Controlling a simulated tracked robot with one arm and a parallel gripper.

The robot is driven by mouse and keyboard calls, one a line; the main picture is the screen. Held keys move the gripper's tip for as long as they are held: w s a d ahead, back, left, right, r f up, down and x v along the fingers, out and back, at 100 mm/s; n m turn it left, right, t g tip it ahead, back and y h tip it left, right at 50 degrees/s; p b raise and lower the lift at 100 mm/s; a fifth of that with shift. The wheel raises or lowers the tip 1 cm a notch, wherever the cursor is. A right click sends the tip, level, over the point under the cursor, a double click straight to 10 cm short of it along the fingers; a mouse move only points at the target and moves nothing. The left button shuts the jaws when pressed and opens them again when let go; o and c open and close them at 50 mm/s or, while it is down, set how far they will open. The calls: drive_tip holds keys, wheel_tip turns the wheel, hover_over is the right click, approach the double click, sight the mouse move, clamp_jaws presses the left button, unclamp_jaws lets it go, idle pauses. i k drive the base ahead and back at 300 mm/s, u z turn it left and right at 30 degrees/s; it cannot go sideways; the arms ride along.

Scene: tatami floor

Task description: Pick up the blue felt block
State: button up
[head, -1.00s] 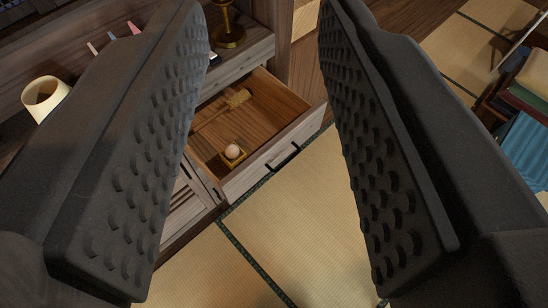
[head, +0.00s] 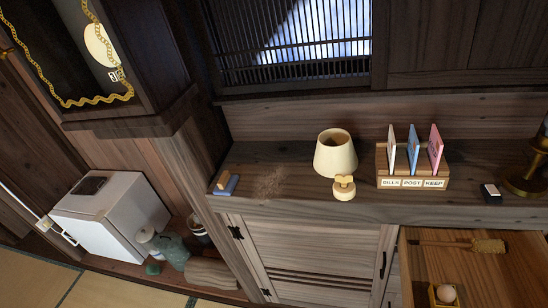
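A small block with a blue part (head: 229,187) and a tan, wood-coloured part (head: 223,180) rests at the left end of the wooden cabinet top (head: 300,198). It looks like the blue felt block, but it is too small to make out the felt. It stands near the cabinet's front left corner, beside a brownish scuffed patch. My gripper is not in the current head view, so its opening and its place relative to the block cannot be seen.
On the cabinet top stand a cream lamp (head: 335,153), a card holder (head: 412,182) marked BILLS, POST and KEEP, a small black-and-white block (head: 490,193) and a brass stand (head: 525,178). An open drawer (head: 500,240) juts out at right. A white box (head: 108,218) stands low at left.

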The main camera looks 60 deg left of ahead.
sight(225, 186)
drive_tip(key=u, duration=1.75)
